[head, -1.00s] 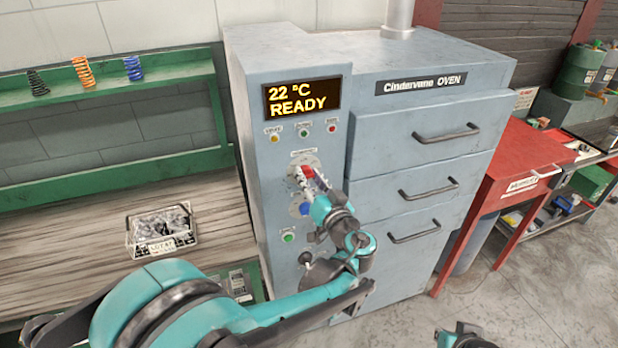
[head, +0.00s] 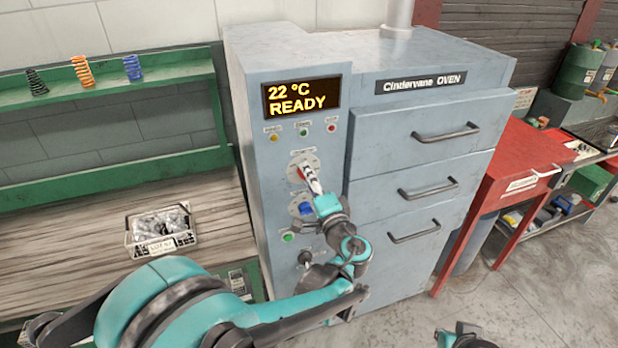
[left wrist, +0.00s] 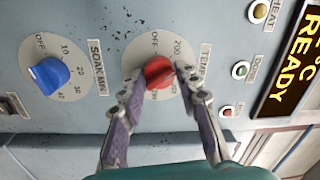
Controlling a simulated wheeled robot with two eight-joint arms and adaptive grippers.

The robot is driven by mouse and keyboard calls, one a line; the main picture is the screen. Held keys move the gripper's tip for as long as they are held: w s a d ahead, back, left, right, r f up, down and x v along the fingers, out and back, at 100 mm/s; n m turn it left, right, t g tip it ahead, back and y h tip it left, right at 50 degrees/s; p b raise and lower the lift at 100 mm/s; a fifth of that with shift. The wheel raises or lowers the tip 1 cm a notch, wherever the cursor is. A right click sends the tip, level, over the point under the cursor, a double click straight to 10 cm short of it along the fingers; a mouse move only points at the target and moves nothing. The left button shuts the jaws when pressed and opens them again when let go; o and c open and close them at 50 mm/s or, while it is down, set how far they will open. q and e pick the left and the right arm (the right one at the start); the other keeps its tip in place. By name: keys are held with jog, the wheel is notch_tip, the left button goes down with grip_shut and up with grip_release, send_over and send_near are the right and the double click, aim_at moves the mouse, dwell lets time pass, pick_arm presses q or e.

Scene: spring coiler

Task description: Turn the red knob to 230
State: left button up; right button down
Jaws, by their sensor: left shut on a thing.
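The red knob (left wrist: 158,70) sits on the round white TEMP dial (left wrist: 158,45), which carries OFF, 200 and other numbers partly hidden by my fingers. The red knob also shows in the head view (head: 302,172) on the oven's control panel. My left gripper (left wrist: 160,80) is shut on the red knob, one finger on each side. Which number the knob points to cannot be told. The display (head: 301,97) reads 22 °C READY. My right gripper (head: 458,336) is only partly in view at the bottom edge, apart from everything.
The blue SOAK MIN knob (left wrist: 48,76) is close beside the red one. Small HEAT, DONE and other indicators (head: 303,131) are above it. A green button (head: 288,238) is lower on the panel. Oven drawers (head: 425,135) with handles stand right; a workbench with a wire basket (head: 160,232) stands left.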

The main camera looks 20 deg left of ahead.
pick_arm(q)
jog(key=m, duration=0.7)
jog(key=shift+f+t+h, duration=0.15)
jog(key=shift+t+h, duration=0.15)
jog(key=shift+h, duration=0.1)
jog(key=shift+s, duration=0.1)
jog(key=o, duration=1.1)
jog(key=shift+o, duration=0.2)
jog(key=v, duration=1.2)
